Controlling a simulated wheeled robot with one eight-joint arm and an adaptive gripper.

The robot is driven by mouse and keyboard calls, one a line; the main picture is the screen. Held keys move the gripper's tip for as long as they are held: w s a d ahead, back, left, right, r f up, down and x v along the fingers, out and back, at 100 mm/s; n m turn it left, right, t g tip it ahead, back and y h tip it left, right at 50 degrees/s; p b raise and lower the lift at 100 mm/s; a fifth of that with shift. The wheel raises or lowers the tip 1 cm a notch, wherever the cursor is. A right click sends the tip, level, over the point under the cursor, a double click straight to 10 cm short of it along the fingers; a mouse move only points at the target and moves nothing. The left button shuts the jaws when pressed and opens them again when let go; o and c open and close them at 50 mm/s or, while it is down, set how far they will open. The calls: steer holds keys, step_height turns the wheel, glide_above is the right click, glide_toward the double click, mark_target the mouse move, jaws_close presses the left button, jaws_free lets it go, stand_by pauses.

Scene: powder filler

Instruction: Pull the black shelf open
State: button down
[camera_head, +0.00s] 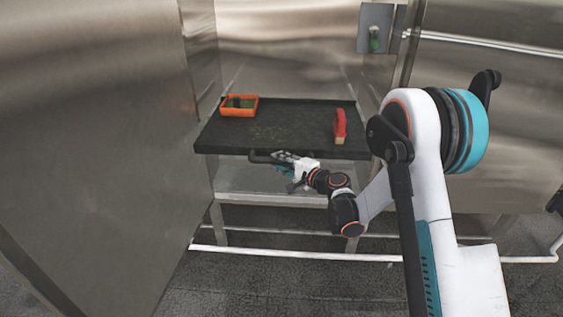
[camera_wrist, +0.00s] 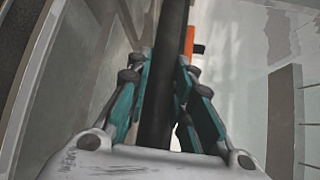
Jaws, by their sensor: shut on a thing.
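The black shelf (camera_head: 280,120) is a flat dark board between steel walls in the head view. Its dark bar handle (camera_head: 262,157) runs along the front edge. The handle also crosses the wrist view as a black bar (camera_wrist: 163,85) from top to bottom. My gripper (camera_head: 290,163) is at the shelf's front edge. In the wrist view its teal fingers (camera_wrist: 165,95) lie on both sides of the bar, shut on it. The fingertips' contact with the bar is partly hidden.
An orange tray (camera_head: 239,113) stands at the shelf's back left. A steel lower shelf (camera_head: 270,182) and legs are below. A large steel panel (camera_head: 90,130) is close on the left. A white rail (camera_head: 300,254) runs low in front.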

steer(key=c, duration=1.4)
jaws_free()
steer(key=shift+d, duration=0.1)
steer(key=v, duration=1.2)
